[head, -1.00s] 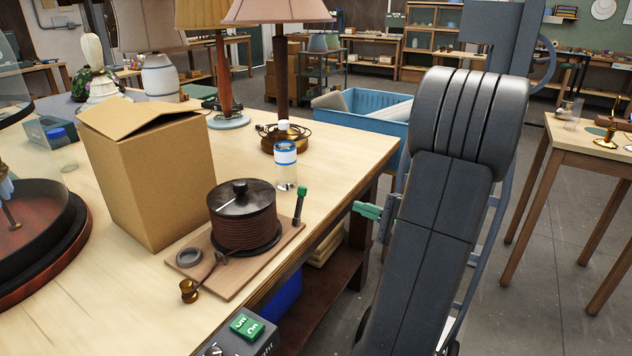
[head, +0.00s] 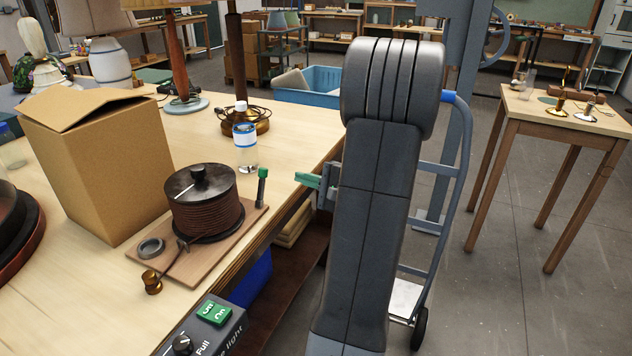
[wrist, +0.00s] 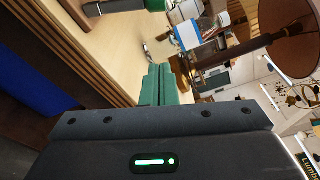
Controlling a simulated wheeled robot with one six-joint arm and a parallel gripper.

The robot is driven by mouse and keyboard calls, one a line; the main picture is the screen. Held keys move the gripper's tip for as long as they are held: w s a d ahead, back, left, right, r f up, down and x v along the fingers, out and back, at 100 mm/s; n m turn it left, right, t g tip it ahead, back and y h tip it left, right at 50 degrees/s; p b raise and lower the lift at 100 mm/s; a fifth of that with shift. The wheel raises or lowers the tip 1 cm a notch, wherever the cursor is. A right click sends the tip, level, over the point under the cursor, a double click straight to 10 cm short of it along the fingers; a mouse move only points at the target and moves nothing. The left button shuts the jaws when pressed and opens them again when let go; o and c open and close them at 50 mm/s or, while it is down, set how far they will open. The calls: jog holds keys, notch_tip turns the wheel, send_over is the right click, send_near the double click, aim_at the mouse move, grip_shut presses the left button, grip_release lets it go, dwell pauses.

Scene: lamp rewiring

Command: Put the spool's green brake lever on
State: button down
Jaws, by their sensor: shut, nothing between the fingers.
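The spool (head: 207,205) is wound with brown cord and has a black top. It stands on a small wooden board (head: 142,253) near the table's edge. Its green-tipped brake lever (head: 262,188) stands up at the board's right end, on a dark stem. In the wrist view the lever's green knob (wrist: 155,5) shows at the top edge. My gripper (head: 308,180) has green fingers and is beside the table edge, right of the lever and apart from it. In the wrist view the fingers (wrist: 160,85) are together with nothing between them. My arm hides part of the gripper.
A cardboard box (head: 85,165) stands left of the spool. A bottle with a blue-and-white label (head: 245,148) stands behind the lever. A control box with a green switch (head: 214,313) is at the front edge. A hand truck (head: 440,170) stands behind my arm.

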aim_at(261, 188)
jog(key=shift+s+a+r+p, duration=0.1)
jog(key=shift+s+a+r, duration=0.1)
jog(key=shift+a, duration=0.85)
jog(key=shift+s+a+r+p, duration=0.1)
jog(key=shift+a+r, duration=0.1)
jog(key=shift+a, duration=0.85)
jog(key=shift+s+a+r+p, duration=0.1)
jog(key=shift+a+r, duration=0.1)
jog(key=shift+a, duration=0.85)
jog(key=shift+s+b, duration=0.1)
jog(key=shift+b, duration=0.55)
